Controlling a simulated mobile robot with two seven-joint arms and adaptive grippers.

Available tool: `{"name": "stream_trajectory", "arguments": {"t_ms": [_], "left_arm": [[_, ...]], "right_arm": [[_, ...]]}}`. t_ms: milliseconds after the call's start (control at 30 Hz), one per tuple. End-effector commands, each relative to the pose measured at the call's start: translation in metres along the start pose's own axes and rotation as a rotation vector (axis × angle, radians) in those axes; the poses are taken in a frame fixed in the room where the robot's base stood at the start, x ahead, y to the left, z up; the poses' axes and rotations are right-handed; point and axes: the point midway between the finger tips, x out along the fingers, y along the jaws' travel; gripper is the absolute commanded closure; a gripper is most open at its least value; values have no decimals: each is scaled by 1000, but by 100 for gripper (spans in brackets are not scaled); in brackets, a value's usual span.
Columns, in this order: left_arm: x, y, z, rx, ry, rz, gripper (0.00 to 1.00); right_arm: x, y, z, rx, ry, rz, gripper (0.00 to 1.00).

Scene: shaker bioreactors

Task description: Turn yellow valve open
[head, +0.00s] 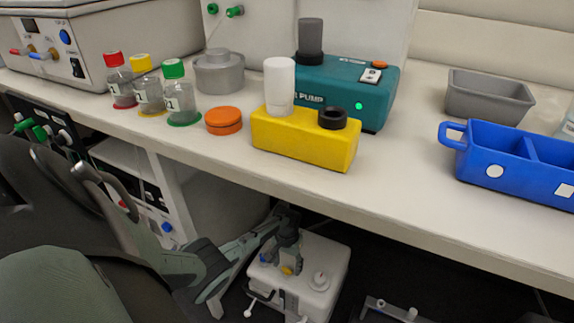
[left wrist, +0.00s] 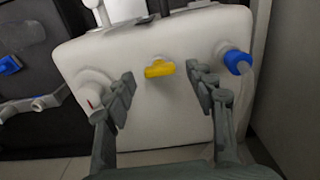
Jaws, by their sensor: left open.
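The yellow valve (left wrist: 159,69) is a small handle on the top face of a white box (left wrist: 150,115) in the left wrist view. The handle lies roughly crosswise in that view. My left gripper (left wrist: 161,85) is open, with one finger on each side of the valve and clear gaps between. In the head view the valve (head: 288,270) shows just below my left gripper (head: 289,262), on the white box (head: 325,265) under the bench. My right gripper is not in view.
On the box, a white knob (left wrist: 93,88) and a blue-capped port (left wrist: 237,62) flank the fingers. The bench edge (head: 330,203) overhangs above my left arm. On the bench stand a yellow block (head: 300,142), a teal pump (head: 345,85) and a blue caddy (head: 500,150).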

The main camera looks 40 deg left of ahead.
Motion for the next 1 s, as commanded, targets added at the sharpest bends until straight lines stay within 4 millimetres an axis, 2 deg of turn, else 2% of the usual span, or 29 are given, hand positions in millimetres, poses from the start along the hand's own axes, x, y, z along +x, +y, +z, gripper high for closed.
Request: {"name": "stream_trajectory", "arguments": {"t_ms": [400,500,700,1000], "left_arm": [[-79,0,0,3,3,-1,45],[-93,-1,1,1,1,-1,45],[-107,0,1,1,0,0,45],[-108,0,1,1,-1,0,45]], "right_arm": [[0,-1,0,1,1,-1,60],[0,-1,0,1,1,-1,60],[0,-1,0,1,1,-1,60],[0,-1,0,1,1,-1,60]]}}
